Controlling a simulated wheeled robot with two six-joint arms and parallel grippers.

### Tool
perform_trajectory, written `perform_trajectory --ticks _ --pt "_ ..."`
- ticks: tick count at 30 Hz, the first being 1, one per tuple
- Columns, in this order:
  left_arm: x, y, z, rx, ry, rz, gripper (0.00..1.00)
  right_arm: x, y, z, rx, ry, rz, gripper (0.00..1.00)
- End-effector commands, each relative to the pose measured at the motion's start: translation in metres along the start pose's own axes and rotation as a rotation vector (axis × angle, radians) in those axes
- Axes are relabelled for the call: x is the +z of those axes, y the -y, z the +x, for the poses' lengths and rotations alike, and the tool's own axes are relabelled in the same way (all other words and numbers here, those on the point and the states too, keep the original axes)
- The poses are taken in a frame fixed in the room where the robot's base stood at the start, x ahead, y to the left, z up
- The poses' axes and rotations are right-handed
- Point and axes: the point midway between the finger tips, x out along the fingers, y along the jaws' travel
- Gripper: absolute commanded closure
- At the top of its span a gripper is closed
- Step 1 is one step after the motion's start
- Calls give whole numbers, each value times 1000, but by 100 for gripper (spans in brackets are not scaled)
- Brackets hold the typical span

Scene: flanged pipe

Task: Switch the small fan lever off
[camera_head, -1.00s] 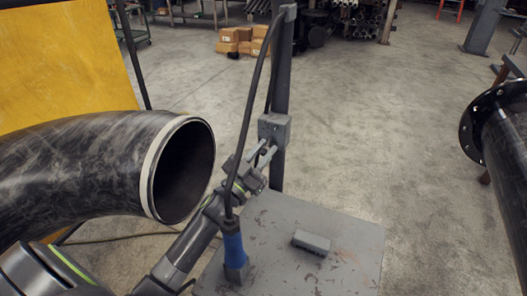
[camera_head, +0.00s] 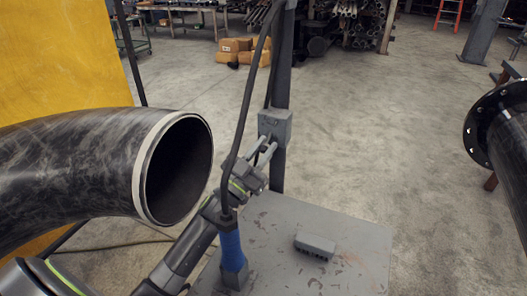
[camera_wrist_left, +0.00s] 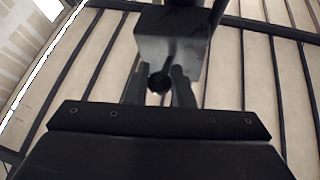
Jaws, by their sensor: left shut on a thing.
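The grey switch box (camera_head: 275,126) is fixed to an upright post above the grey table. It also shows in the left wrist view (camera_wrist_left: 172,47), seen from below. The small lever (camera_wrist_left: 159,83) shows there as a dark round end under the box. My left gripper (camera_head: 262,148) reaches up to the front of the box. In the left wrist view its fingers (camera_wrist_left: 160,88) stand on both sides of the lever, shut on it. The lever is hidden by the fingers in the head view, so its position cannot be told. My right gripper is not in view.
A large black pipe elbow (camera_head: 80,170) lies close left of my left arm. A black cable hangs to a blue-handled tool (camera_head: 232,250) on the table (camera_head: 350,235). A grey block (camera_head: 315,246) lies there. A flanged pipe (camera_head: 507,140) stands at right.

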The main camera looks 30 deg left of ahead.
Motion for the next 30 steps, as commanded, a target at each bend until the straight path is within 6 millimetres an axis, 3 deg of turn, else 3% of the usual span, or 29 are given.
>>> perform_trajectory --ticks 3,4,8,20,30 --pt "0 0 0 1 0 1 100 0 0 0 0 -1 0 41" --pt "0 0 0 1 0 1 76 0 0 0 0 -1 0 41" --pt "0 0 0 0 1 0 60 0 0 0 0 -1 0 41" --pt "2 0 -10 0 1 1 60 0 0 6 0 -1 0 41" --pt "4 -1 -76 2 4 0 60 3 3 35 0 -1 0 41"
